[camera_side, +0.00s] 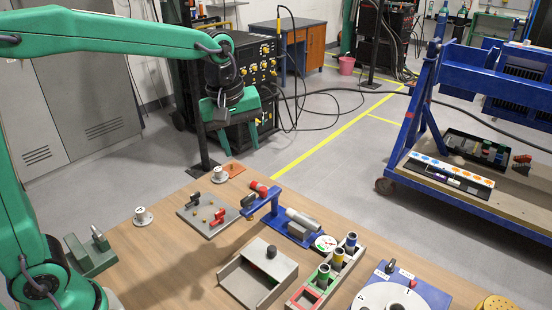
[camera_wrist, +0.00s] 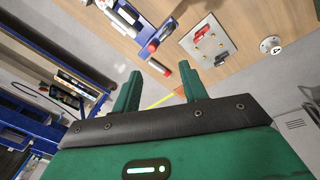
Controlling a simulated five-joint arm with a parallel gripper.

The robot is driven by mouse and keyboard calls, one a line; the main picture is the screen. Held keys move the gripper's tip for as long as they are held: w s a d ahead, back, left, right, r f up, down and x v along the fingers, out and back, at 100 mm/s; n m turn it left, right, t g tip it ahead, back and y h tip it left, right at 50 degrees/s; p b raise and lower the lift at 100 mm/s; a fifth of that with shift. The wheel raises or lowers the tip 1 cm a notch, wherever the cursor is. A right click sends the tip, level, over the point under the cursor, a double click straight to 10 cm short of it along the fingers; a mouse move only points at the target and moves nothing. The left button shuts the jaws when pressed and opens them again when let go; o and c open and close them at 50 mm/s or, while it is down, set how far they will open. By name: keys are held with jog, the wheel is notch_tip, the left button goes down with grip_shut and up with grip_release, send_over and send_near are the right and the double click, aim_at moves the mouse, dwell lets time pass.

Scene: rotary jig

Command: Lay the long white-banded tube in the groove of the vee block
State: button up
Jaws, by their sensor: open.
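I cannot pick out the vee block for sure; a grey block with a silver cylinder (camera_side: 304,219) sits on the blue fixture, and I cannot make out a groove. My gripper (camera_wrist: 158,85) is open and empty. In the side view my wrist hangs high above the back of the table, well clear of everything.
A rack (camera_side: 313,297) holds several colour-banded tubes upright. A green block (camera_side: 92,259) is at left.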

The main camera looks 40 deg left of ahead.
jog(key=s+a+f+m+t, duration=0.1)
jog(key=s+a+m+t, duration=0.2)
jog(key=s+m, duration=0.8)
jog(key=s+a, duration=0.2)
jog(key=s, duration=0.5)
jog(key=shift+s, duration=0.3)
jog(key=shift+w+a, duration=0.1)
jog(key=shift+c, duration=0.3)
